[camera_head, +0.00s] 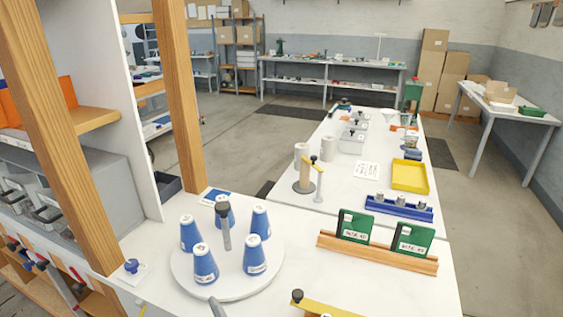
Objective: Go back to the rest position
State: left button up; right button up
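Neither of my grippers shows in the head view, so I cannot see what they hold or where they are. At the bottom edge, a yellow bar (331,308) with a black knob at its left end is partly cut off by the frame. A grey rounded piece (216,308) also pokes in at the bottom edge, beside the turntable.
A white turntable (222,284) carries several blue cones (259,222) around a grey post. Two green boxes (411,239) stand in a wooden rack (377,253). Behind are a blue rack (398,209) and yellow tray (410,177). Wooden shelf posts (180,95) rise at left.

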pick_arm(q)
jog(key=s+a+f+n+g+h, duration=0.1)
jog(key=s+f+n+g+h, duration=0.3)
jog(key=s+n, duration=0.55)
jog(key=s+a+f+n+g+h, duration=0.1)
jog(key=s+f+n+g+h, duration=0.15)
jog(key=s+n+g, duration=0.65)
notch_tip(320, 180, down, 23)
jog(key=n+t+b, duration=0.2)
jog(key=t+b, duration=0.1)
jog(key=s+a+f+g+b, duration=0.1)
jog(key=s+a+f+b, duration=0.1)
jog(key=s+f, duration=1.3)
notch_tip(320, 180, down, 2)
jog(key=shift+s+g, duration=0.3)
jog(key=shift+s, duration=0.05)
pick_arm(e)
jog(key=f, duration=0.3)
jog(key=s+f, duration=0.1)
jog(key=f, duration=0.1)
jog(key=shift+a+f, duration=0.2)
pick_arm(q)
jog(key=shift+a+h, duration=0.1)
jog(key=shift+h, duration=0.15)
